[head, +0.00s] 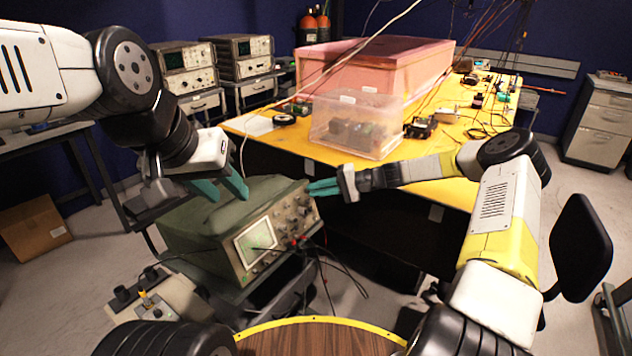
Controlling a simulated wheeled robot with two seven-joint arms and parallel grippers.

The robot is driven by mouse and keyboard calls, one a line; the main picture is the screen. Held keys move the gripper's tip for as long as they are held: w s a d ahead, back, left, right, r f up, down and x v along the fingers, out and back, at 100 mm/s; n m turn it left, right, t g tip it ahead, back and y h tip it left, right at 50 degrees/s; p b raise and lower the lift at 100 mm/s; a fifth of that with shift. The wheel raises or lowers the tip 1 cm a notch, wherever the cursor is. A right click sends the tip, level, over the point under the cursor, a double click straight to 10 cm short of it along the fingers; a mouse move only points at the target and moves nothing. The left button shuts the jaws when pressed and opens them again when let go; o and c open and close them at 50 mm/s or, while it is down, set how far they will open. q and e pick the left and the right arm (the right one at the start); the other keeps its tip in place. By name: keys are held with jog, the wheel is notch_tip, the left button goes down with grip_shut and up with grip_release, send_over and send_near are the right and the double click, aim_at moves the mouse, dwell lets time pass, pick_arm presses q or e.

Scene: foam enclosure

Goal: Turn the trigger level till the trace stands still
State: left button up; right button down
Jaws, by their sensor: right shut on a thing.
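A green oscilloscope (190,225) stands on a cart, its front panel facing right and toward me. Its lit screen (257,243) is pale green; a dark slanting mark crosses it, and the trace is too small to make out. Knobs (282,233) fill the panel right of the screen. My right gripper (312,187) reaches in from the right, its teal fingers shut at the panel's upper right corner on a small knob that they hide. I cannot read which knob it is. My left gripper (224,190) hangs above the oscilloscope's top, its teal fingers apart and empty.
Dark leads (335,270) hang from the panel's lower right. A yellow bench (400,172) behind carries a clear plastic box (355,125) and a pink foam enclosure (372,72). A small device with knobs (150,300) sits lower left. A black chair (580,250) stands right.

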jog(key=shift+m, duration=0.4)
jog(key=c, duration=1.5)
grip_release()
jog(key=shift+o, duration=0.2)
